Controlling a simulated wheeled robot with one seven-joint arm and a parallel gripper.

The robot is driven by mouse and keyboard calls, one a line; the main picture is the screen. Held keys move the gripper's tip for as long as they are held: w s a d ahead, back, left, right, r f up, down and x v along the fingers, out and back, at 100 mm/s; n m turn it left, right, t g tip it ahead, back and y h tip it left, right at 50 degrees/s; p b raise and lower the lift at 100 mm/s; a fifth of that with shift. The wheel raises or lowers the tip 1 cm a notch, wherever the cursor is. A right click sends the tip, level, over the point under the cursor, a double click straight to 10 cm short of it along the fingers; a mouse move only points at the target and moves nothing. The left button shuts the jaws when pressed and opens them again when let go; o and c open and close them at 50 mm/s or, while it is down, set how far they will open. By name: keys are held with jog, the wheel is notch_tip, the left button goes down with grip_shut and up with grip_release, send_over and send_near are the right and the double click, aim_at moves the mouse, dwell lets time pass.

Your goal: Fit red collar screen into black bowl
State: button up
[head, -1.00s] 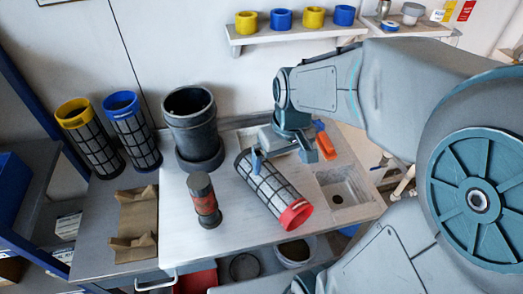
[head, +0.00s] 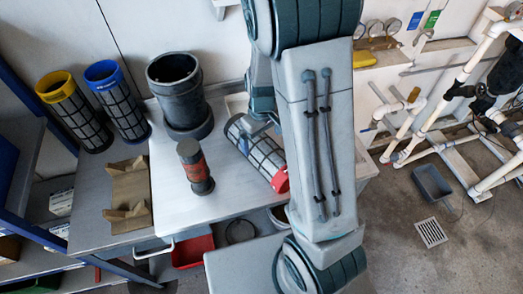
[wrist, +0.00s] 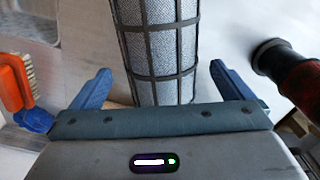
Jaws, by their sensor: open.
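The red collar screen (head: 262,152) lies on its side on the white bench top, its red collar (head: 281,180) toward the front right. The black bowl (head: 178,88) stands upright with its open top up, behind and left of the screen. My gripper (wrist: 163,86) is open, with one blue finger on each side of the screen's mesh body (wrist: 158,50) in the wrist view. I cannot tell whether the fingers touch it. In the head view my arm hides most of the gripper and the screen's right side. The red collar is out of the wrist view.
A dark cylinder with a red band (head: 195,166) stands left of the screen. A yellow-collar screen (head: 75,112) and a blue-collar screen (head: 118,100) stand at the back left. A brown cradle (head: 130,195) lies on the grey bench. An orange brush (wrist: 14,82) is near my left finger.

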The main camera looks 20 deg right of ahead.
jog(key=shift+f+p, duration=0.3)
jog(key=shift+f, duration=2.7)
jog(key=c, duration=0.9)
jog(key=shift+r, duration=0.1)
